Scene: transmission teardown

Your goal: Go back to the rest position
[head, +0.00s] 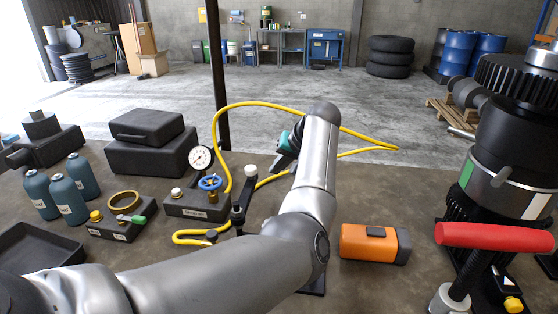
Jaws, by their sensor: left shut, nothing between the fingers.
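My left arm reaches in from the lower left, rises at the elbow and bends down at the wrist. My left gripper (279,163) is at its end, dark with teal parts, small and partly hidden by the wrist. It is shut and empty, above the far part of the brown work surface (345,190), near the yellow hose (268,180). I cannot tell its exact height. My right gripper is not in view. The black transmission (508,150) stands upright at the right, apart from my left arm.
A pressure gauge (201,158), blue valve (210,183), teal bottles (42,195), black cases (146,127) and an open tray (40,250) crowd the left. An orange box (368,243) lies right of my elbow. A red handle (495,237) juts out before the transmission.

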